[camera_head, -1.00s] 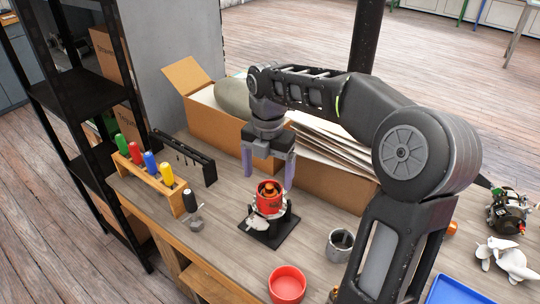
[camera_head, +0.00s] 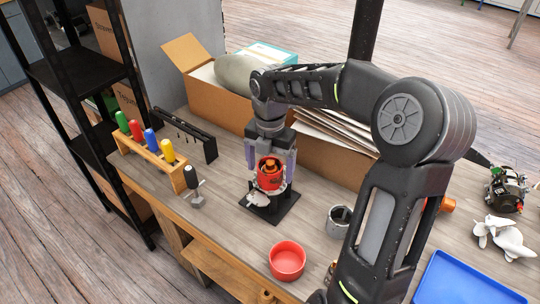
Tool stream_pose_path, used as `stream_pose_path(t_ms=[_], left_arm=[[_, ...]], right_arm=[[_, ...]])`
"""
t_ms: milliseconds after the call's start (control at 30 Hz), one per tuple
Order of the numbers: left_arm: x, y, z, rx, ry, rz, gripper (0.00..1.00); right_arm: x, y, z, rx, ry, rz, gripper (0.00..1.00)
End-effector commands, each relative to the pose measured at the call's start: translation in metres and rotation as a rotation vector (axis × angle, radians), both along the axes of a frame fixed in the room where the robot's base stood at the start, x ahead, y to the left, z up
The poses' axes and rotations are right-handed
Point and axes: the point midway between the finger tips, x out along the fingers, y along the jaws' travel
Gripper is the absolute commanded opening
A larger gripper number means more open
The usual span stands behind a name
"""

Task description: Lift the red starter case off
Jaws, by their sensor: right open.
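The red starter case (camera_head: 270,180) sits upright on a black stand (camera_head: 281,209) on the workbench, with an orange-brown part showing in its top. My right gripper (camera_head: 271,168) is directly above and around it, pointing down. Its two pale purple fingers are spread, one to the left and one to the right of the case. Whether either finger touches the case cannot be told. My left gripper is not in view.
A red bowl (camera_head: 287,260) and a grey metal cup (camera_head: 339,220) stand near the stand. Screwdrivers fill a wooden rack (camera_head: 177,176) at left. A cardboard box (camera_head: 222,106) stands behind. A blue tray (camera_head: 462,280) lies at lower right, near an alternator assembly (camera_head: 506,190) and a white fan (camera_head: 497,236).

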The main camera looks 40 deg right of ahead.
Motion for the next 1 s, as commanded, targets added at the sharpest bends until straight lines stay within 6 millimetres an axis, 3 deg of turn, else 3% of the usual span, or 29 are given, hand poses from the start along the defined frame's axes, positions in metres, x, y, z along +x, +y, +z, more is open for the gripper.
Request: stream_pose_path(t_ms=[133,400,1000], left_arm=[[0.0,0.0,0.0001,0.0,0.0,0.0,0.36],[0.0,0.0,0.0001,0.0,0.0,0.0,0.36],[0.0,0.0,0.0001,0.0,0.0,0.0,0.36]], right_arm=[[-0.0002,0.0002,-0.01,0.0,0.0,0.001,0.86],[0.0,0.0002,-0.0111,0.0,-0.001,0.001,0.86],[0.0,0.0,-0.0109,0.0,-0.001,0.0,0.38]])
